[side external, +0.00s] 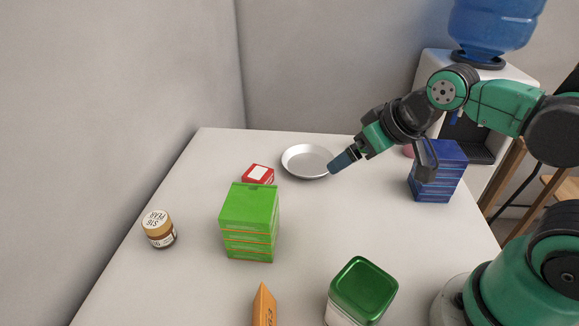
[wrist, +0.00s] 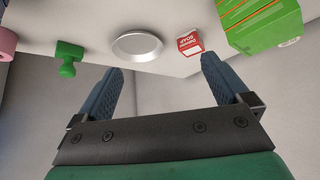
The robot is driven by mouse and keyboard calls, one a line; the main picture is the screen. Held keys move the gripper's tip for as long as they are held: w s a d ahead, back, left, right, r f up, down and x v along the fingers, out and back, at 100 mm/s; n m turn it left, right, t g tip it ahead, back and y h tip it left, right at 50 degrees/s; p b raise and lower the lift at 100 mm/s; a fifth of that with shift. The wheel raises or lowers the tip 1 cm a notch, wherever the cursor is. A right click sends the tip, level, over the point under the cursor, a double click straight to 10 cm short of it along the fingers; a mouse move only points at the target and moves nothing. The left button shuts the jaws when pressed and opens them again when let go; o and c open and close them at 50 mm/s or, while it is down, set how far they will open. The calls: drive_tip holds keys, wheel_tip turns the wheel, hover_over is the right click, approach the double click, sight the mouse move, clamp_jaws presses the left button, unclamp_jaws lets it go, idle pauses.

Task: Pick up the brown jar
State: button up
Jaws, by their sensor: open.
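My gripper (side external: 342,163) is in the air at the far right of the jar, near the silver dish, well apart from the jar. In the wrist view my gripper (wrist: 162,80) has its two blue fingers spread wide with nothing between them.
A green box stack (side external: 249,222) stands between the jar and my gripper. A red box (side external: 258,174), a silver dish (side external: 307,161), a blue box stack (side external: 438,171), a green-lidded container (side external: 362,290) and an orange box (side external: 264,306) are also on the table. Table space around the jar is clear.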

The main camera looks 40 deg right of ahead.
drive_tip(key=w+a+r+t, duration=0.2)
drive_tip(key=w+a, duration=0.3)
drive_tip(key=w, duration=0.3)
drive_tip(key=n+t+y, duration=0.4)
hover_over(157, 220)
drive_tip(key=s, duration=0.2)
wheel_tip(157, 220, down, 6)
drive_tip(key=r, duration=0.1)
drive_tip(key=f, duration=0.6)
drive_tip(key=shift+s+d+f, duration=0.2)
drive_tip(key=shift+d+f, duration=0.1)
drive_tip(key=shift+d, duration=0.1)
drive_tip(key=x, duration=0.5)
drive_tip(key=shift+f, duration=0.2)
drive_tip(key=c, duration=1.4)
drive_tip(key=shift+r, duration=0.1)
